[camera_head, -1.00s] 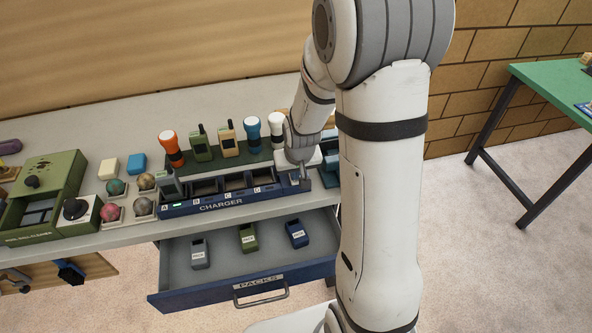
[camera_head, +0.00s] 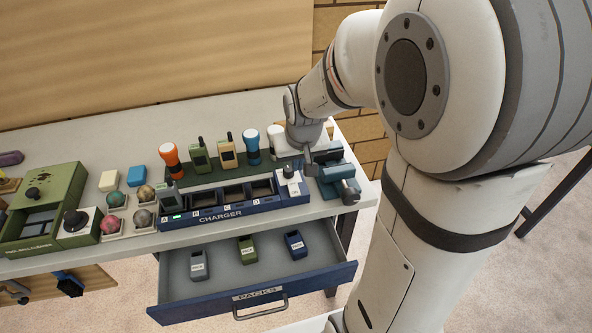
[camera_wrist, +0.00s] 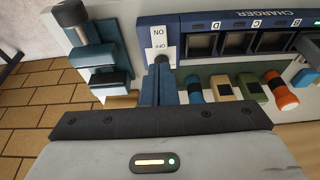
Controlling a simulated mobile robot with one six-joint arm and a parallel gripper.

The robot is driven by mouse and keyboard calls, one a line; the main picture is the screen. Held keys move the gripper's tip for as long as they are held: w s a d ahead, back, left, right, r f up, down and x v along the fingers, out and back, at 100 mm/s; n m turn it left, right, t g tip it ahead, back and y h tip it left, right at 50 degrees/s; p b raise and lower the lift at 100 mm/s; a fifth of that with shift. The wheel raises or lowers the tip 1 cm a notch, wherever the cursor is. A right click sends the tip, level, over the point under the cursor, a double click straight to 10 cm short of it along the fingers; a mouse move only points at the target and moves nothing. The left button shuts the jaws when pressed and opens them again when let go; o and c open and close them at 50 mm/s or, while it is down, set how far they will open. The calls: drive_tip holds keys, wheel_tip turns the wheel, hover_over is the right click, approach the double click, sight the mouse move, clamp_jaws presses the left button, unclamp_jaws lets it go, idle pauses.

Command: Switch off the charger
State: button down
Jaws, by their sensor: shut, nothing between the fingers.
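The blue charger (camera_head: 222,218) stands along the bench's front, its bays lettered A to D. A grey radio sits in bay A, beside a small green light (camera_head: 177,217). At the right end is a white ON/OFF plate (camera_head: 294,188) with a dark switch knob (camera_head: 290,168). In the wrist view the plate (camera_wrist: 158,38) is upside down, and the knob (camera_wrist: 162,59) shows at its OFF side. My gripper (camera_head: 309,166) is shut and empty, just behind and right of the switch. Its fingers (camera_wrist: 160,70) point at the knob; I cannot tell whether they touch.
A teal vise-like tool (camera_head: 335,178) stands close right of the switch. Behind the charger is a row of torches and radios (camera_head: 228,150). Below, the open PACKS drawer (camera_head: 335,277) juts out with three packs. A green box (camera_head: 45,205) is at left.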

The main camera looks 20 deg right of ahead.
sight(292, 184)
drive_tip(key=shift+s+r, duration=0.2)
drive_tip(key=shift+r, duration=0.3)
drive_tip(key=shift+w+f+b, duration=0.1)
drive_tip(key=shift+b, duration=0.2)
drive_tip(key=b, duration=0.3)
drive_tip(key=w+b, duration=0.1)
drive_tip(key=b, duration=0.2)
drive_tip(key=shift+w+d+r+t+b, duration=0.1)
drive_tip(key=shift+w+r+t+b, duration=0.05)
drive_tip(key=shift+r+t+b, duration=0.25)
drive_tip(key=x, duration=0.9)
drive_tip(key=s+p+x, duration=0.1)
drive_tip(key=x, duration=0.4)
drive_tip(key=shift+w+f, duration=0.1)
drive_tip(key=shift+f, duration=0.1)
